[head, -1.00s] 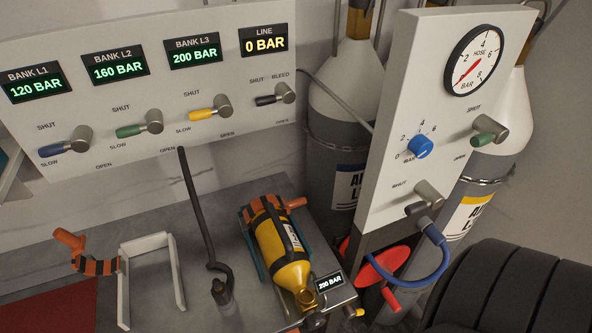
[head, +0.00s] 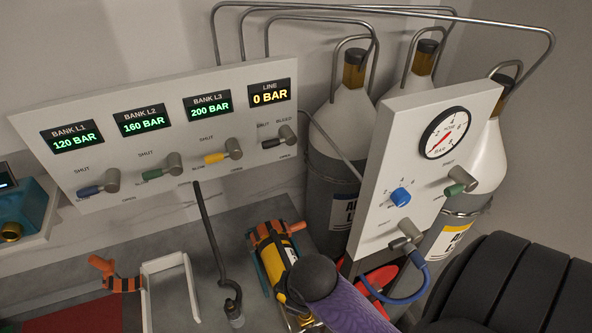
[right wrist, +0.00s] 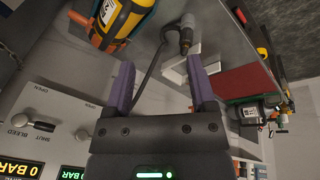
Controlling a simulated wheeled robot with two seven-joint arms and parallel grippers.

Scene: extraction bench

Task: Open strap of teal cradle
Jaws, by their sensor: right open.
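The teal cradle (head: 262,275) stands on the grey bench in the head view. A yellow cylinder (head: 270,256) lies in it under dark straps, with an orange strap handle (head: 296,228) at the cradle's far right. My purple right arm covers the cylinder's near end and its pressure readout. In the right wrist view the yellow cylinder (right wrist: 124,16) shows at the top left, with an orange part (right wrist: 77,18) beside it. My right gripper (right wrist: 161,84) is open, its purple fingers apart and empty, and away from the cylinder. My left gripper is out of view.
A dark hooked rod (head: 211,235) rises beside the cradle. The valve panel (head: 60,180) is behind; the hose panel (head: 385,150) and blue hose (head: 410,294) are to the right.

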